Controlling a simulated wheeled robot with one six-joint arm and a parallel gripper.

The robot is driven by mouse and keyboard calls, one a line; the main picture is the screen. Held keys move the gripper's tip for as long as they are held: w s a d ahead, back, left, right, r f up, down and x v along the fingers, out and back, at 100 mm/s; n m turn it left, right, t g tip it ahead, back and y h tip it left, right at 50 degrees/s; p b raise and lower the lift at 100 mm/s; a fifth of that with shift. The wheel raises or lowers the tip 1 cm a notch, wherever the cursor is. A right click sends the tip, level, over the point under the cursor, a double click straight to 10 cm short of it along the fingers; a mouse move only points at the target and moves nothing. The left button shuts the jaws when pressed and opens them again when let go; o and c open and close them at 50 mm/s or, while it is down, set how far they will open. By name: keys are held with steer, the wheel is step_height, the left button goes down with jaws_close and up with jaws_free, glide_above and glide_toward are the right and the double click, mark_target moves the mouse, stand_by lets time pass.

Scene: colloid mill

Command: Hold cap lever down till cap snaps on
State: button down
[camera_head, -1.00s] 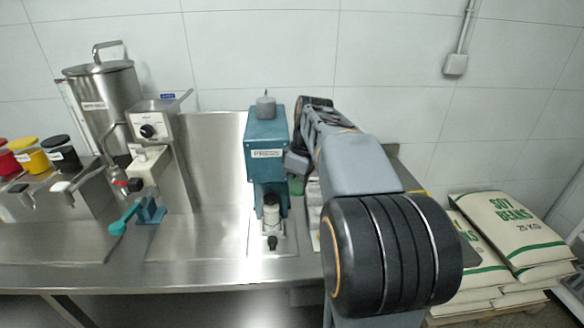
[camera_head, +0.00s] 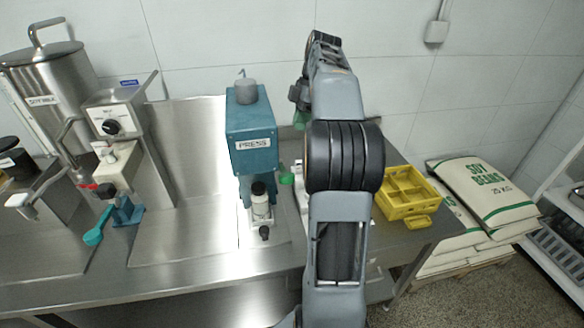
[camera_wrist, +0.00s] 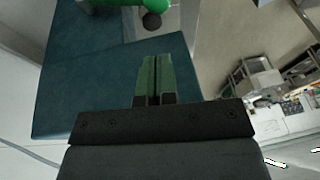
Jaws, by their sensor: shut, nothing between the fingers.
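The teal press (camera_head: 250,135), labelled PRESS, stands upright on the steel bench. A small bottle with a dark top (camera_head: 260,207) stands under its head. A small green part (camera_head: 286,178) shows low at the press's right side; I cannot tell whether it is the cap lever. In the wrist view a green bar (camera_wrist: 112,3) with a dark round knob (camera_wrist: 152,20) shows beyond my fingertips, beside the teal press surface (camera_wrist: 75,85). My gripper (camera_wrist: 157,60) is shut and empty, apart from the bar in the picture. In the head view my arm mostly hides the gripper, right of the press.
A yellow divided crate (camera_head: 408,195) sits on the bench to the right. Soy bean sacks (camera_head: 485,190) are stacked beyond it. A soy milk tank (camera_head: 45,85) and a grey dispenser with a dial (camera_head: 112,125) stand on the left.

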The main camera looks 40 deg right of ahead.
glide_toward(290, 176)
steer(key=x, duration=0.5)
steer(key=shift+w+a+f, duration=0.1)
steer(key=shift+w+a, duration=0.15)
steer(key=shift+a, duration=0.05)
steer(key=shift+s+a+f, duration=0.1)
steer(key=shift+s+f, duration=0.1)
steer(key=shift+f, duration=0.25)
steer(key=shift+s+a+f, duration=0.1)
steer(key=shift+s+f, duration=0.05)
steer(key=shift+f, duration=0.3)
steer(key=shift+f, duration=0.1)
